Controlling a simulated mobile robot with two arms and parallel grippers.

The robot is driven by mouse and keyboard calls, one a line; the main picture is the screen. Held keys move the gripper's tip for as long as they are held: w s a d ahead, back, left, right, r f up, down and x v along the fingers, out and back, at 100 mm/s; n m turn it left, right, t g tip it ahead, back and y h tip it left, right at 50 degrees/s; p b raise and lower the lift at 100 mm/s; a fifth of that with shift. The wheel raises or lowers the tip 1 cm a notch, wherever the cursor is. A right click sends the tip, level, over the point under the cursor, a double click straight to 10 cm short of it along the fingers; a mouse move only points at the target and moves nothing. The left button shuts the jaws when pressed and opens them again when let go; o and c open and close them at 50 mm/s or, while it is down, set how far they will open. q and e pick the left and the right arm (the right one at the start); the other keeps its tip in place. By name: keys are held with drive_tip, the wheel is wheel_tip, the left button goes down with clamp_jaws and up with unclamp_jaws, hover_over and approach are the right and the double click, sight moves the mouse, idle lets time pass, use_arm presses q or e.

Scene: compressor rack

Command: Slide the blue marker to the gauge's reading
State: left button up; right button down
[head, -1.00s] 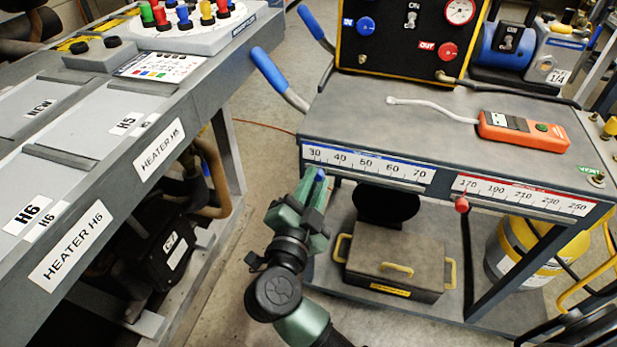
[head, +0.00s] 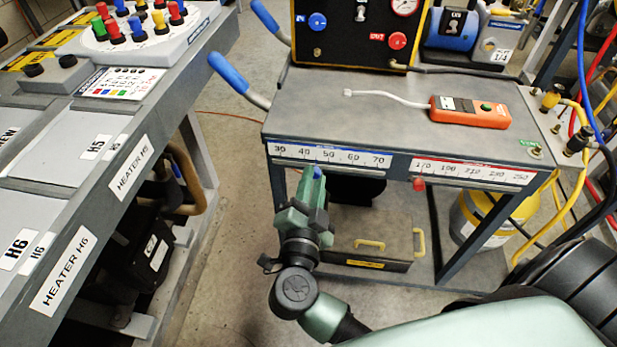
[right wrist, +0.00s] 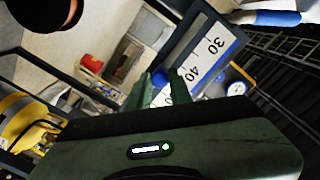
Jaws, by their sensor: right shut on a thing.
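The blue marker (head: 317,172) is a small blue knob under the blue-edged scale (head: 363,159) on the cart's front edge. It stands between the 40 and 50 figures, nearer 50. My right gripper (head: 312,184) is shut on it from the front. In the right wrist view the blue marker (right wrist: 160,76) shows between the fingertips of the right gripper (right wrist: 160,88), beside the scale (right wrist: 205,55) near its 40. A red-rimmed gauge (head: 404,5) on the black panel is cut by the top edge; its needle is too small to read. My left gripper is out of view.
A red marker (head: 419,184) sits under the red-edged scale (head: 480,173) to the right. An orange meter (head: 470,111) lies on the cart top (head: 310,100). A grey heater bench (head: 150,110) stands at left, with open floor between it and the cart.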

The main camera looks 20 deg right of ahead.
drive_tip(key=shift+f, duration=0.15)
drive_tip(key=c, duration=1.3)
unclamp_jaws()
drive_tip(key=shift+o, duration=0.2)
drive_tip(key=shift+s+a, duration=0.1)
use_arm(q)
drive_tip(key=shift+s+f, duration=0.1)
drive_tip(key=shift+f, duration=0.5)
use_arm(e)
drive_tip(key=v, duration=0.7)
drive_tip(key=shift+s+a, duration=0.2)
drive_tip(key=shift+s, duration=0.05)
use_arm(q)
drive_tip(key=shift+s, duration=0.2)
